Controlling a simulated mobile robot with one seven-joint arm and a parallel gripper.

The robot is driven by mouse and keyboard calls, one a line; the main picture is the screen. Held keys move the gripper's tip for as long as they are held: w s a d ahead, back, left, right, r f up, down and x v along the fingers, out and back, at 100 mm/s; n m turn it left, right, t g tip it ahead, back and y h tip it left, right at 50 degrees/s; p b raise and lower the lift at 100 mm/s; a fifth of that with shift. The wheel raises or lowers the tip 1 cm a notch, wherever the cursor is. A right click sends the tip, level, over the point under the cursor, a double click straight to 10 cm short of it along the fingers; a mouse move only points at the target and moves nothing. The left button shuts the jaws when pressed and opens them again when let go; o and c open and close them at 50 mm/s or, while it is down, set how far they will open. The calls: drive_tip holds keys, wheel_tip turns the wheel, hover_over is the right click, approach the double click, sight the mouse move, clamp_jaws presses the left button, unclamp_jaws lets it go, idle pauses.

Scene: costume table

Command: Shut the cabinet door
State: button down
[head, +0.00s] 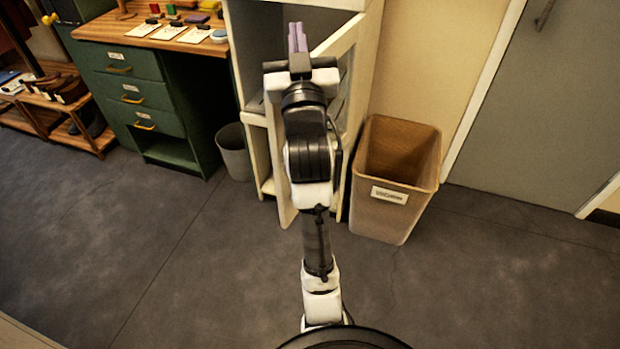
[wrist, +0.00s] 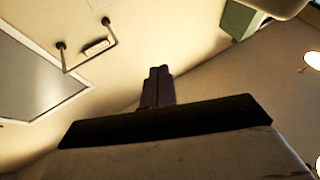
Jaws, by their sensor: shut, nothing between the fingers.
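The cream cabinet (head: 238,62) stands at the top middle of the head view. Its cream-framed door (head: 343,42) is open and swung out towards me, on the right of the opening. My arm hides much of the door. My gripper (head: 298,37) is shut and empty, with its purple fingers showing against the cabinet opening, left of the door's top edge. I cannot tell whether it touches the door. In the wrist view the shut fingers (wrist: 157,88) point towards cream surfaces. A bar handle (wrist: 88,45) on a cream panel shows there, left of the fingers.
A tan bin (head: 395,180) stands close right of the cabinet, and a small grey bin (head: 234,150) to its left. A green desk (head: 135,95) and a low shoe rack (head: 95,135) are further left. A grey door (head: 545,100) is at right. Floor nearer me is clear.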

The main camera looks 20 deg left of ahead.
drive_tip(key=w+d+f+m+g, duration=0.2)
drive_tip(key=w+f+g, duration=0.1)
drive_tip(key=f, duration=0.4)
drive_tip(key=w+d+f+m+g, duration=0.2)
drive_tip(key=w+f+g, duration=0.1)
drive_tip(key=f, duration=0.3)
drive_tip(key=m+g+y, duration=0.4)
drive_tip(key=g+y, duration=0.4)
drive_tip(key=g, duration=0.4)
approach(281, 173)
drive_tip(key=p+x, duration=0.3)
drive_tip(key=x, duration=0.4)
drive_tip(key=shift+d+f, duration=0.1)
